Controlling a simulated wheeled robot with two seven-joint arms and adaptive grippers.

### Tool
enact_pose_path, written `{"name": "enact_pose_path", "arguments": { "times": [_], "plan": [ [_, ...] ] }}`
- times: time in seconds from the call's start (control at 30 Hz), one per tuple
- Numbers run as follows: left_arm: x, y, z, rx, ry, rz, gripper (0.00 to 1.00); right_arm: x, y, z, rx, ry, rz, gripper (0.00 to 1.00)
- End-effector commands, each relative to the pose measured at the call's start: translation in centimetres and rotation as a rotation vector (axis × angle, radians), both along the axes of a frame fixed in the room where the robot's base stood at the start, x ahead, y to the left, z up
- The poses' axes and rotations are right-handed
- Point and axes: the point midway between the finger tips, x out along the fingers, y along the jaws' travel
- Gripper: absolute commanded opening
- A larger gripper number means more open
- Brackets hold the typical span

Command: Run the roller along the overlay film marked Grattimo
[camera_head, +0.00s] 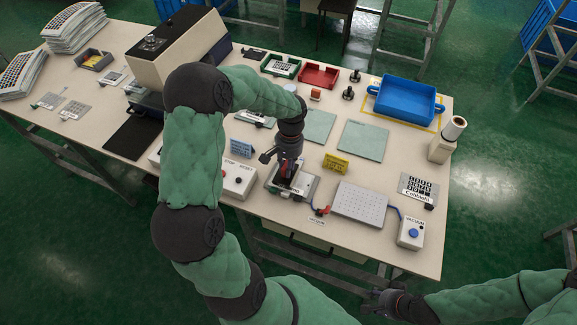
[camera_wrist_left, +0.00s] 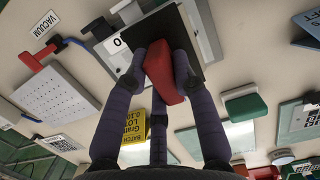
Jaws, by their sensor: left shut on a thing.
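My left gripper (camera_head: 290,162) is shut on a red block-like grip (camera_wrist_left: 163,72), probably the roller's handle. It is over a small metal fixture (camera_head: 302,187) near the table's front edge. In the left wrist view the red grip lies between my left fingers (camera_wrist_left: 165,60), over a dark flat sheet (camera_wrist_left: 150,35). I cannot tell whether it touches the sheet. The roller's lower end is hidden.
A perforated plate (camera_head: 359,204), a red valve (camera_head: 322,211) and a vacuum box (camera_head: 411,233) are right of the fixture. A button box (camera_head: 237,180) and blue sign (camera_head: 241,148) are left. Pale green mats (camera_head: 363,141) and a blue bin (camera_head: 404,101) lie behind.

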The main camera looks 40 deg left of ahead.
Motion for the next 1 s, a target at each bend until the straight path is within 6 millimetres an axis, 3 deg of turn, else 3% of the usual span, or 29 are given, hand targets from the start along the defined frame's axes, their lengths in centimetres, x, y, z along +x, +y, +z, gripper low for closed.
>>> {"name": "enact_pose_path", "arguments": {
  "times": [0.8, 1.0],
  "plan": [
    [0.1, 0.0, 6.6, 0.001, -0.002, 0.0, 0.0, 0.0, 0.0, 5.0, 0.0, 0.0, 0.0, 0.4],
    [0.0, 0.0, 7.2, 0.0, -0.001, 0.001, 0.0, 0.0, 0.0, 5.4, 0.0, 0.0, 0.0, 0.4]
  ]
}}
